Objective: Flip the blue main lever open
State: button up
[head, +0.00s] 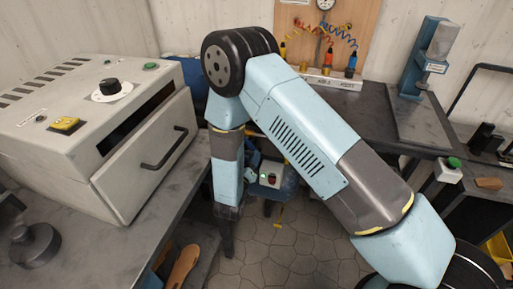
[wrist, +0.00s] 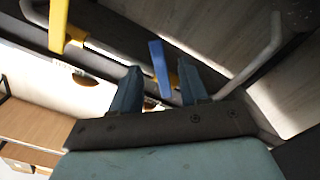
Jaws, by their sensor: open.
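The gripper is open, with one finger on each side of the lever. I cannot tell whether either finger touches it. A small yellow fitting shows by the lever's lower part, partly hidden by the right finger. In the head view I cannot make out the blue lever, and my own arm covers much of the middle.
A yellow lever (wrist: 58,22) stands left of the blue one, and a pale bent rod (wrist: 248,58) lies to the right. The head view shows a pale oven-like machine (head: 95,125) at left, a back bench (head: 385,105) and a wooden board (head: 352,14) with coiled hoses.

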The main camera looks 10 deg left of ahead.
jog(key=w, duration=0.7)
jog(key=shift+d, duration=0.25)
jog(key=shift+s, duration=0.1)
grip_shut()
